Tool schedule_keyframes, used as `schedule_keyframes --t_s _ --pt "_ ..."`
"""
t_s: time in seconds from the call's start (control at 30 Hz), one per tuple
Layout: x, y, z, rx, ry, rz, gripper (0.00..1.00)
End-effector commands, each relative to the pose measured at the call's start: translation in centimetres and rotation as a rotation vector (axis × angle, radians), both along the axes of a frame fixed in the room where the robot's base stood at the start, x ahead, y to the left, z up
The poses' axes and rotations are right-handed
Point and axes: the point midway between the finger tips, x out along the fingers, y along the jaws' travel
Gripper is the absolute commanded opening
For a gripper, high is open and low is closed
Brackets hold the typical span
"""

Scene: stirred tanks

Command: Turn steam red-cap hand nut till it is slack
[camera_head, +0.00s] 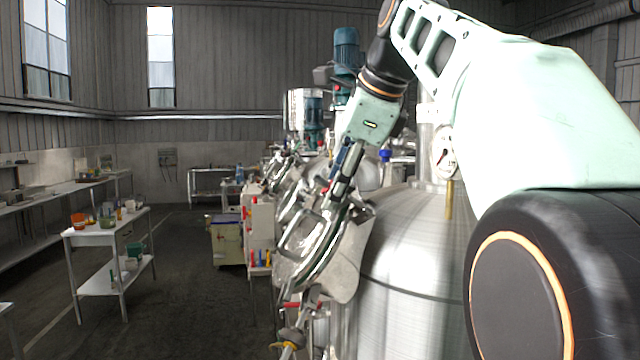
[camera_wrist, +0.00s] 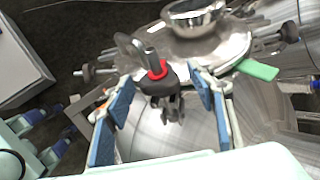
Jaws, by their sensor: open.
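The hand nut with the red cap (camera_wrist: 157,70) shows in the wrist view, with a dark body below a bright red ring and a metal loop beside it. My gripper (camera_wrist: 160,88) is open, with one blue-padded finger on each side of the nut. Gaps show between the pads and the nut, and I see no contact. In the head view my gripper (camera_head: 341,188) points down at the hatch fittings of the steel tank (camera_head: 415,250).
A green handle (camera_wrist: 258,70) and a round steel fitting (camera_wrist: 194,18) lie close beyond the fingers. A pressure gauge (camera_head: 444,155) stands on the tank top. A white table (camera_head: 105,232) with small items is at left.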

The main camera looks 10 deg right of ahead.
Motion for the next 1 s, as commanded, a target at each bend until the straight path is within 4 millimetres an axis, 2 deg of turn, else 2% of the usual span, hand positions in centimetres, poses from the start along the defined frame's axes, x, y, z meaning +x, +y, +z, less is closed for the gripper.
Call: schedule_keyframes --t_s 0.07,0.47,1.0 --pt "0.00 0.01 0.01 0.000 0.000 0.000 0.51" --pt "-0.02 -0.01 0.03 0.000 0.000 0.000 0.09" --pt "0.58 -0.07 0.37 0.002 0.165 0.104 0.09"
